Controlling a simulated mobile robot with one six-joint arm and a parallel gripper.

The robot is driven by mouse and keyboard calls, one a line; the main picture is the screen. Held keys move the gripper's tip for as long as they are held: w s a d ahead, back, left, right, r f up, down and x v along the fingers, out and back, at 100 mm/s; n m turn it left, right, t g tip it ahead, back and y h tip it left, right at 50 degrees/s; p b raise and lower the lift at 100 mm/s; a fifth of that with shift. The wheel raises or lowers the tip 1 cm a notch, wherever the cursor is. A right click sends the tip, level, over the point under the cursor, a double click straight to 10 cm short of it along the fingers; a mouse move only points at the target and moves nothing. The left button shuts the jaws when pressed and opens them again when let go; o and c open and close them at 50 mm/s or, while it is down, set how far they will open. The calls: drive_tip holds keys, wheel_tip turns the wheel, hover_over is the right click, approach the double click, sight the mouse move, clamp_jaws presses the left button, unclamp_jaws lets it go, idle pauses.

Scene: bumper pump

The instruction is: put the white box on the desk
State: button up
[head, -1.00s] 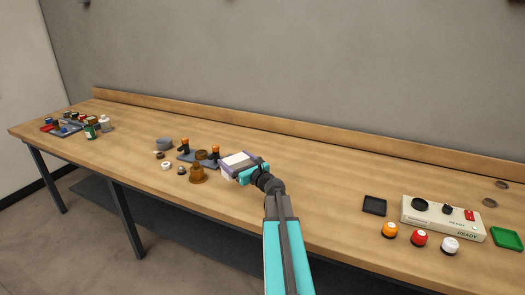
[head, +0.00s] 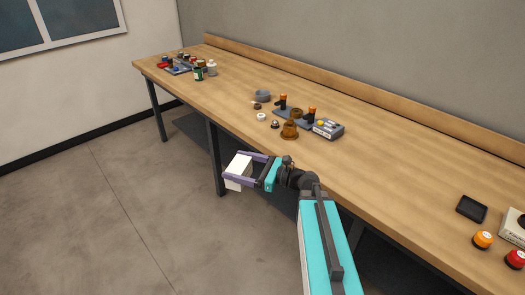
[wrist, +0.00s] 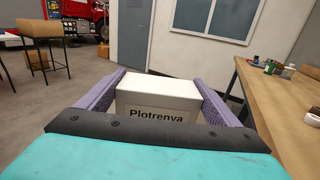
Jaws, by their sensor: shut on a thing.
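The white box (head: 239,167) is held between the purple fingers of my gripper (head: 249,169), in front of the desk's near edge and over the floor in the head view. In the wrist view the white box (wrist: 157,101) sits between both fingers, with "Plotrenva" printed on its near face. My gripper is shut on it. The wooden desk (head: 370,150) runs from the back left to the lower right, to the right of the box.
On the desk stand a grey block with orange-topped posts (head: 293,118), a brown stepped part (head: 289,130), a grey device (head: 328,128) and a black tray (head: 471,208). Bottles crowd the far left end. The desk between the grey device and the black tray is clear.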

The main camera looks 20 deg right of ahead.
sight(229, 171)
drive_tip(key=shift+n+g+y, duration=0.7)
drive_tip(key=shift+g, duration=0.1)
drive_tip(key=s+a, duration=0.1)
drive_tip(key=a, duration=0.1)
drive_tip(key=s+a, duration=0.1)
drive_tip(key=shift+s+a+f, duration=0.1)
drive_tip(key=shift+a, duration=0.3)
drive_tip(key=shift+a, duration=0.1)
